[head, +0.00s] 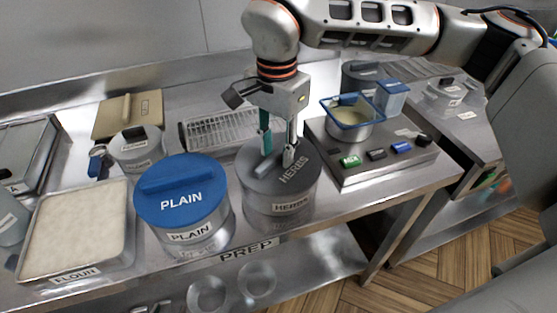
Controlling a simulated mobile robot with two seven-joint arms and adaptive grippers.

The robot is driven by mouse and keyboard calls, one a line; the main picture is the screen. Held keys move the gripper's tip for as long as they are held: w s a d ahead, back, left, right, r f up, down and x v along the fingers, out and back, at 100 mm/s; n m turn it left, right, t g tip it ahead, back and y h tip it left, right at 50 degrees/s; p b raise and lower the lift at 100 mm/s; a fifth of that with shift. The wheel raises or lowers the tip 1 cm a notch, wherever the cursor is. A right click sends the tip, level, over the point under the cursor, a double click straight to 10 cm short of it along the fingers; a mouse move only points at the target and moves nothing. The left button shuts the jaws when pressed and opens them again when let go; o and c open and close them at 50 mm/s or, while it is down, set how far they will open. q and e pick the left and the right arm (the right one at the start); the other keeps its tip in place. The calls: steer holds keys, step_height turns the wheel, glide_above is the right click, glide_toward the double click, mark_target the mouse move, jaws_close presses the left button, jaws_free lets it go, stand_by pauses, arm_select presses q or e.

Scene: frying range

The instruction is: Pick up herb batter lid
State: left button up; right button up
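The herb batter lid (300,182) is dark grey, round and marked HERBS, with a raised bar handle (266,168). It sits flat on a steel tub (280,207) labelled HERBS, at the middle of the prep counter. My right gripper (278,157) points down over the lid, its arm coming in from the right. Its two fingers are apart, with the fingertips low at the handle. Whether they touch the handle or the lid is unclear. The lid is still seated on the tub. My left gripper is not in view.
A tub with a blue PLAIN lid (182,180) stands close at the left. A flour tray (125,255) lies further left. A wire rack (205,124) is behind. A blue-rimmed pan (362,132) stands on a scale-like unit (400,158) at the right.

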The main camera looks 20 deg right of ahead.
steer(key=shift+f, duration=0.25)
stand_by(0.5)
jaws_close()
